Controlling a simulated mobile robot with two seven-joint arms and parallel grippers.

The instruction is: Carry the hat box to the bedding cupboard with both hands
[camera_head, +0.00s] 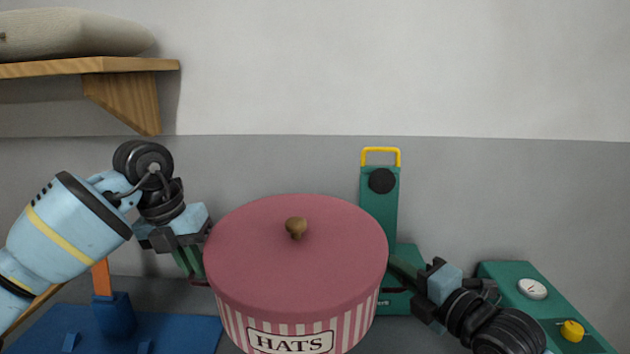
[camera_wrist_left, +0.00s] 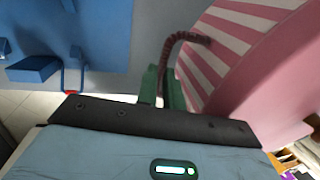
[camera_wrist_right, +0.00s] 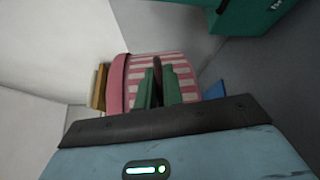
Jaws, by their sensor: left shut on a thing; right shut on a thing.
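The hat box (camera_head: 296,262) is round, with a pink lid, a wooden knob, pink-and-white striped sides and a HATS label. It is upright at the lower middle of the head view, between my two grippers. My left gripper (camera_head: 194,268) is at its left side; in the left wrist view its green fingers (camera_wrist_left: 162,88) are shut on a brown curved handle (camera_wrist_left: 170,48) of the box. My right gripper (camera_head: 402,272) is at its right side; in the right wrist view its fingers (camera_wrist_right: 157,88) are shut at the box's other handle. The box's underside is hidden. I cannot identify the bedding cupboard.
A wooden shelf (camera_head: 92,66) with a rolled beige bundle (camera_head: 75,34) is on the wall at upper left. A blue stand (camera_head: 165,330) is at lower left. A green device with a yellow handle (camera_head: 380,190) stands behind the box, and a green unit (camera_head: 540,300) is at right.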

